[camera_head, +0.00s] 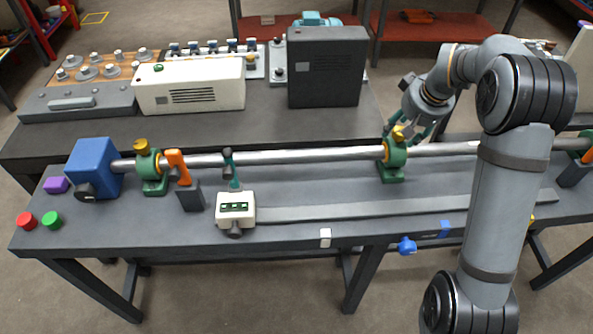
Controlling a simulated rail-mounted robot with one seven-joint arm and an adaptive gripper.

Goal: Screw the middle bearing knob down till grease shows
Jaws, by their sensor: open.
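A long steel shaft (290,157) runs across the bench through green bearing blocks. The middle bearing (392,162) stands right of centre, with a yellow-gold knob (398,132) on its top. My gripper (405,135) is at this knob, pointing down, its dark green fingers open on either side of it. I cannot tell whether the fingers touch the knob. The left bearing (148,166) has a similar gold knob (140,144). A right bearing (586,146) shows only partly at the picture's right edge. No grease is discernible at the middle bearing.
A blue motor box (90,168) sits at the shaft's left end, near red (26,221) and green (51,220) buttons.

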